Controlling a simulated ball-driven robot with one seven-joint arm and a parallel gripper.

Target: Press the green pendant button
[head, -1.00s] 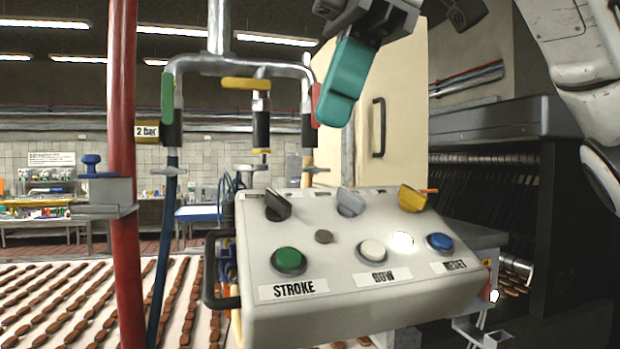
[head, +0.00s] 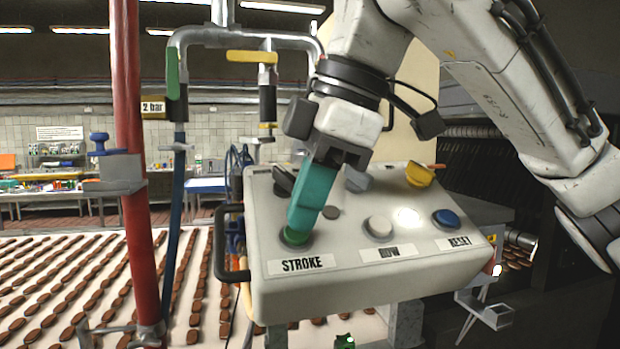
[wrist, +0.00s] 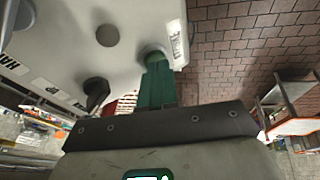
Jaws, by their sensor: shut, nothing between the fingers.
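The green button (head: 294,238) sits at the front left of the light grey pendant box (head: 340,291), above the STROKE label (head: 302,264). My gripper (head: 299,228), with teal fingers, is shut and empty. Its fingertips are at the green button and cover most of it; only its left and lower edge shows. In the wrist view the fingertips (wrist: 156,60) reach the dark button ring (wrist: 153,49) beside the label. The picture does not show clearly how far the button is pushed in.
On the pendant, a white button (head: 379,227) and a blue button (head: 446,218) stand to the right. A yellow selector knob (head: 420,174) is behind them. A red pipe (head: 133,200) stands left, and a black handle (head: 222,243) is on the box's left side.

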